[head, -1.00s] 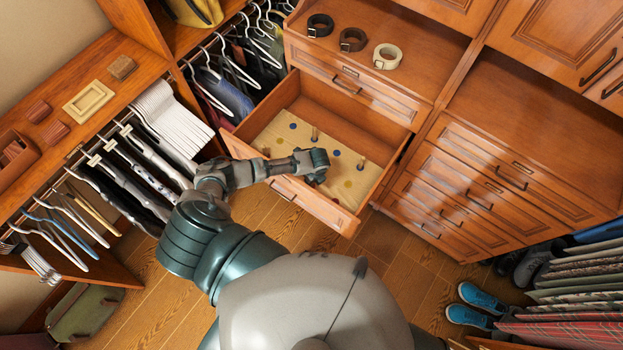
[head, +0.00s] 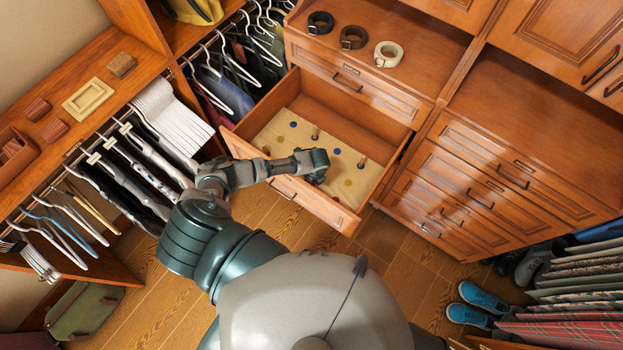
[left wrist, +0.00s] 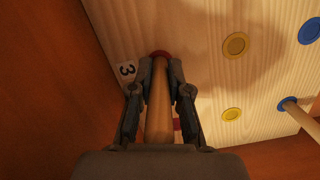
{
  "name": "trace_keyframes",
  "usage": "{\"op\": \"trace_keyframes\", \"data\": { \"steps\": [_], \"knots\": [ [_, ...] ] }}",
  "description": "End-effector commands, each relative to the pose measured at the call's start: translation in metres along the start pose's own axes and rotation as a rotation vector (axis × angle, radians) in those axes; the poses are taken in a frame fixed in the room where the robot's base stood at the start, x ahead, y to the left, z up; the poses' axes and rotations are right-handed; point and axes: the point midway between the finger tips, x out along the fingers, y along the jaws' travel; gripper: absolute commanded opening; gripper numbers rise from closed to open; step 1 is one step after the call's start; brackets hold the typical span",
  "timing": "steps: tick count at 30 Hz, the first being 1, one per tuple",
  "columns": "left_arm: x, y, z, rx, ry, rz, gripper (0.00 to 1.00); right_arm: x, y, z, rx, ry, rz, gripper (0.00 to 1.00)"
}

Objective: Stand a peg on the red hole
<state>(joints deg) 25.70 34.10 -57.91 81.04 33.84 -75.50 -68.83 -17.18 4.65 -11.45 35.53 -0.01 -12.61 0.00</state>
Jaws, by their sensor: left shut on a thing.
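My left gripper (head: 318,167) is over the board in the open drawer. In the left wrist view, my left gripper (left wrist: 160,85) is shut on a wooden peg (left wrist: 159,115). The peg's far end lines up with the red hole (left wrist: 161,54), whose red rim shows around its tip; I cannot tell whether the tip is inside or just above it. The pale wooden board (head: 275,135) has coloured holes and other standing pegs, one at its back (head: 315,131) and one at its right (head: 361,163). My right gripper is not in view.
The drawer (head: 232,141) has raised walls around the board. In the wrist view, yellow holes (left wrist: 236,45) lie right of the red one, a peg (left wrist: 300,116) stands at a blue hole, and a "3" label (left wrist: 127,71) is near the left. Belts (head: 352,39) lie above.

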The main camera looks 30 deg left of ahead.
Motion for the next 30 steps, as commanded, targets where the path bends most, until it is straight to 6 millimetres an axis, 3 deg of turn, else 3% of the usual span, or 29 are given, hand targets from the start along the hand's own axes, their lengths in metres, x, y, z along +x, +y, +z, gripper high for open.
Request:
{"op": "trace_keyframes", "data": {
  "steps": [30],
  "knots": [
    [0.013, -0.001, -0.002, -0.006, -0.001, -0.004, 0.00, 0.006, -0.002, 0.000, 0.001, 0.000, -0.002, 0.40]
  ]
}}
